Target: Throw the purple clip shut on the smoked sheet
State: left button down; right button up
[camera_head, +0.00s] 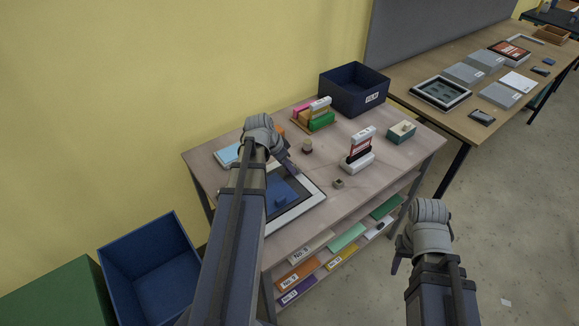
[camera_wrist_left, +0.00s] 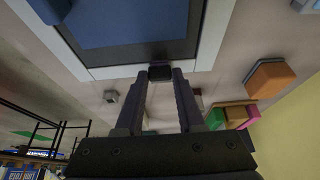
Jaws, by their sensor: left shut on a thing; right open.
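The lightbox (camera_head: 312,196), a white-framed panel, lies on the table under my left arm. A dark smoked sheet (camera_wrist_left: 150,52) covers its window in the left wrist view, with a blue sheet (camera_wrist_left: 130,22) over part of it. My left gripper (camera_head: 297,174) is at the lightbox's far edge. In the left wrist view its fingers (camera_wrist_left: 160,75) are shut on a small dark clip (camera_wrist_left: 160,72) at the frame edge. The clip looks almost black, so purple cannot be confirmed. My right gripper (camera_head: 398,264) is open and empty, off the table's front right side.
A small dark bottle (camera_head: 307,148), a grey cube (camera_head: 338,183), a white card stand (camera_head: 357,162) and a teal box (camera_head: 401,132) stand around the lightbox. A card rack (camera_head: 315,121) and a blue bin (camera_head: 340,92) are behind. Labelled shelves lie below the tabletop.

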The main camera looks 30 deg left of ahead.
pick_arm(q)
jog(key=shift+s+a+f+t+h+b, duration=0.1)
jog(key=shift+s+f+t+h+b, duration=0.3)
jog(key=shift+t+b, duration=0.6)
jog(key=c, duration=0.5)
grip_release()
jog(key=shift+w, duration=0.1)
jog(key=p+v, duration=0.5)
jog(key=v, duration=0.2)
jog(key=shift+w+p, duration=0.1)
jog(key=shift+p, duration=0.25)
jog(key=shift+s+a+r+p, duration=0.15)
jog(key=shift+s+r+p, duration=0.15)
